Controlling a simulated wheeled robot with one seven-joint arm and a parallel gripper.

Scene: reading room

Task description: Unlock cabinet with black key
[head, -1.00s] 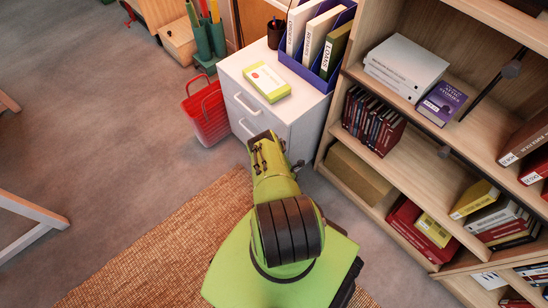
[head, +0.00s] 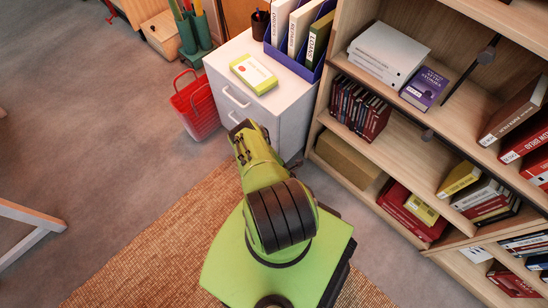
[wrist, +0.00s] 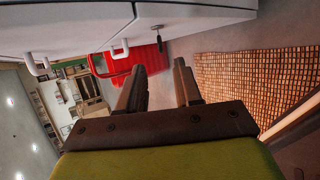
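The white cabinet (head: 285,112) stands beside the bookshelf, with bar handles on its front; its face also fills the top of the wrist view (wrist: 60,22). My gripper (head: 241,136) is close in front of the cabinet, and its fingertips are hard to make out from the head. In the wrist view my gripper (wrist: 157,78) has its two dark fingers apart, with nothing seen between them. A small dark piece (wrist: 126,47) sticks out from the cabinet face beyond the fingers. It may be the black key, but I cannot tell surely. No lock shows clearly.
A red basket (head: 197,104) stands on the floor left of the cabinet. A yellow-green box (head: 254,74) and a blue file holder (head: 312,66) are on its top. The bookshelf (head: 405,150) bounds the right. Open floor (head: 110,130) lies left.

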